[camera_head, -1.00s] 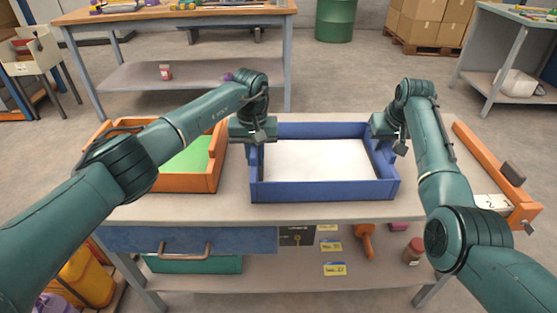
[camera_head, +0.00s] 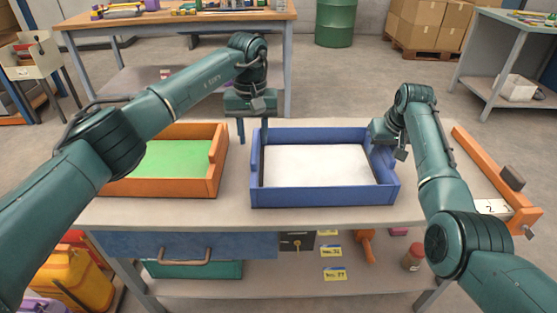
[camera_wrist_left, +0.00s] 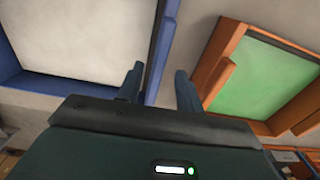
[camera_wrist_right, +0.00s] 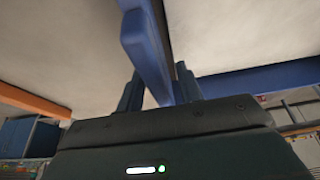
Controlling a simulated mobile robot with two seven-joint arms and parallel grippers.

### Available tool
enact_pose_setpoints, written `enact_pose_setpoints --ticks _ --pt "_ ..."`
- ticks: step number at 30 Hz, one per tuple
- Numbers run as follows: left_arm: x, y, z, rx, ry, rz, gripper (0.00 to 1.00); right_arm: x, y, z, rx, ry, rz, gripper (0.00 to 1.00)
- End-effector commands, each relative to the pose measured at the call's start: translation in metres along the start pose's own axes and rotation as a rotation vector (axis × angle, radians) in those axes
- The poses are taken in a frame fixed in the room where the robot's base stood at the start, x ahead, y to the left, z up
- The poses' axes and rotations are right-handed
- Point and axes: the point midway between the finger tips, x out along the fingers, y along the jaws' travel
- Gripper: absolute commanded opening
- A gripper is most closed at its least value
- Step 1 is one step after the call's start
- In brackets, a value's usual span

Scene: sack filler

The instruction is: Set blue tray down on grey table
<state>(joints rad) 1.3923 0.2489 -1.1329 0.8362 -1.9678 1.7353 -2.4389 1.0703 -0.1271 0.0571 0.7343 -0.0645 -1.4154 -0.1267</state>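The blue tray (camera_head: 322,195), with a white filling, sits flat on the grey table (camera_head: 330,219). My left gripper (camera_head: 252,133) is open above the tray's left wall. In the left wrist view, its fingers stand apart with the blue wall (camera_wrist_left: 160,45) showing between them and nothing held. My right gripper (camera_head: 385,143) is at the tray's right wall. In the right wrist view its fingers are spread on either side of the blue wall (camera_wrist_right: 146,48), with narrow gaps visible. The fingertips' depth along that wall is partly hidden.
An orange tray (camera_head: 175,187) with a green inside stands left of the blue tray, with a narrow gap between them. An orange bar (camera_head: 490,165) runs along the table's right side. Bare tabletop shows in front of the trays.

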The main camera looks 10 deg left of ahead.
Motion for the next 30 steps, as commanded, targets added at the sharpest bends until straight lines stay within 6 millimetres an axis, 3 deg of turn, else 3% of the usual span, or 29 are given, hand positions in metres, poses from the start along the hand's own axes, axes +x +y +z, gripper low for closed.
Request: enact_pose_setpoints --ticks 6,14,24,30 --pt "-0.031 0.0 0.0 0.0 0.0 -0.001 0.36 0.0 0.0 0.0 0.0 0.0 0.0 0.36" --pt "-0.037 0.0 0.0 0.0 -0.002 -0.001 0.36 -0.013 0.0 -0.001 0.0 0.003 0.0 0.36" --pt "-0.037 0.0 0.0 0.0 -0.002 0.0 0.36 -0.082 0.0 -0.001 0.0 0.005 0.0 0.36" --pt "-0.037 0.0 0.0 0.0 -0.002 0.0 0.36 -0.111 0.0 0.0 0.0 0.002 0.0 0.36"
